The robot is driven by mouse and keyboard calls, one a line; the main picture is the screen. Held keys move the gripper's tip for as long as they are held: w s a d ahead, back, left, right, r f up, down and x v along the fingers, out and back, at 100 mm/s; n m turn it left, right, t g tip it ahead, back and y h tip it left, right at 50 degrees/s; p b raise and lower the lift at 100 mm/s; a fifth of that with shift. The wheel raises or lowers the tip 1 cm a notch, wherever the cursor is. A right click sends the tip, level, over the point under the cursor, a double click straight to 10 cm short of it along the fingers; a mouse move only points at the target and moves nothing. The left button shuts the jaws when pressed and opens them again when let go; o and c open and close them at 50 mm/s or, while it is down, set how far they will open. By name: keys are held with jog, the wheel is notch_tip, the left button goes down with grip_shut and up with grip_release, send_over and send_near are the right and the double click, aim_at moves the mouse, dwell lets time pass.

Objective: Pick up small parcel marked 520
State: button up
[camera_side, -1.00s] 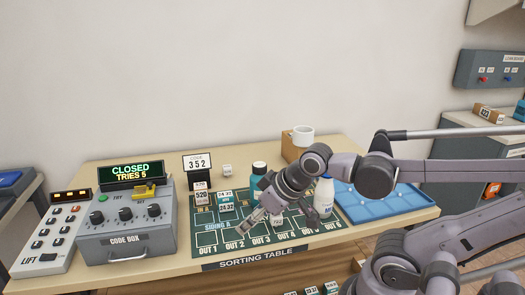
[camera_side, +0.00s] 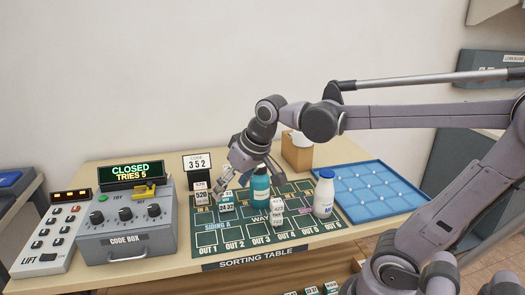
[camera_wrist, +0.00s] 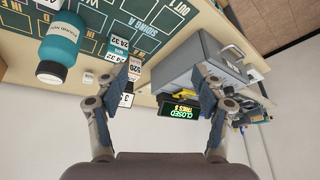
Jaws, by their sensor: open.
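The small parcel marked 520 (camera_side: 202,198) is a white-labelled box standing at the back left of the green sorting mat, beside the code box. A label shows on its top. My gripper (camera_side: 223,181) is just to its right and a little above, tilted down to the left, with nothing between its fingers. In the wrist view, the open fingers of my gripper (camera_wrist: 168,88) stand wide apart. The parcel marked 520 (camera_wrist: 135,69) shows there beside the left finger, which hides part of it.
A teal parcel (camera_side: 227,204) stands just right of the 520 parcel. A teal bottle (camera_side: 260,186), a white parcel (camera_side: 277,211) and a white bottle (camera_side: 324,194) stand farther right. The code box (camera_side: 127,226) is close on the left. A code card (camera_side: 197,164) stands behind.

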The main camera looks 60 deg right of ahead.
jog(key=w+d+r+m+g, duration=0.1)
jog(key=w+d+m, duration=0.1)
jog(key=w, duration=0.4)
jog(key=w+d+r+m+g, duration=0.1)
jog(key=w+d+g, duration=0.15)
jog(key=w, duration=0.45)
jog(key=m+g, duration=0.2)
jog(key=m, duration=0.2)
send_over(200, 186)
notch_tip(200, 186, down, 8)
jog(key=shift+w+r, duration=0.1)
jog(key=shift+r, duration=0.15)
jog(key=shift+f, duration=0.3)
jog(key=shift+d+f, duration=0.1)
jog(key=shift+f, duration=5)
jog(key=c, duration=1.3)
